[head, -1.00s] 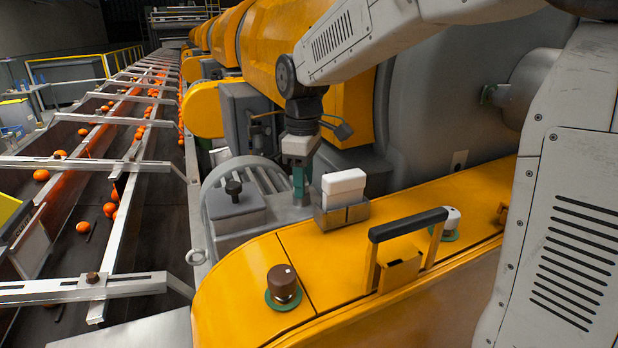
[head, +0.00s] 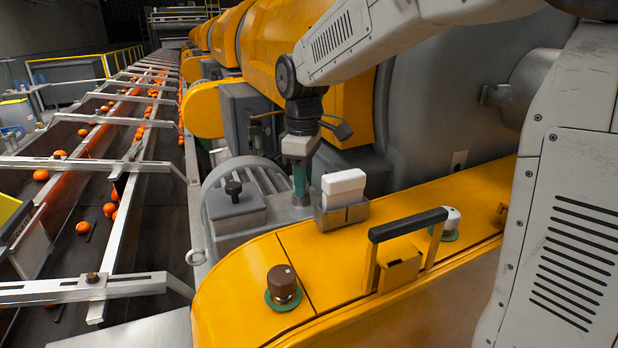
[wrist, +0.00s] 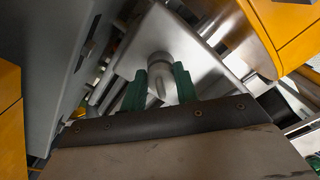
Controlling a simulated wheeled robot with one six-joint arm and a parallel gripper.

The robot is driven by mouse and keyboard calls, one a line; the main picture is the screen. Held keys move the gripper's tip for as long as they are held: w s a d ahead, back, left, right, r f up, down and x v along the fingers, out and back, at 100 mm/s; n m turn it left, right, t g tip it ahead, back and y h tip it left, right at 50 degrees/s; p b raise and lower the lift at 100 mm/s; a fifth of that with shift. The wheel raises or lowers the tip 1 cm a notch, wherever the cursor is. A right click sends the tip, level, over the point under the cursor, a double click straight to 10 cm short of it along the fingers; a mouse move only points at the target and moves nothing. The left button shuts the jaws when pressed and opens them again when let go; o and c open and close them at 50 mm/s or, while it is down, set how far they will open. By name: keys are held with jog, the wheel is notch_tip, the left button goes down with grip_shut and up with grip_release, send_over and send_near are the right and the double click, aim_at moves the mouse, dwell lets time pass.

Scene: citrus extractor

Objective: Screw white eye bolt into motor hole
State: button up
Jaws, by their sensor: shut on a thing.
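My gripper (head: 300,188) points down behind the white block, at the right side of the grey finned motor (head: 262,178). In the head view the held piece is not clearly visible.
A white block (head: 344,182) sits in a metal holder (head: 342,216) close to my gripper. The yellow cover (head: 235,290) carries a brown knob (head: 283,281), a white knob (head: 451,218) and a black-topped handle (head: 408,224). A conveyor with oranges runs at left.

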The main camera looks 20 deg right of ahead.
jog(key=shift+m, duration=0.8)
jog(key=shift+m, duration=0.9)
jog(key=shift+a, duration=0.1)
jog(key=shift+s+m, duration=0.1)
jog(key=shift+m, duration=0.8)
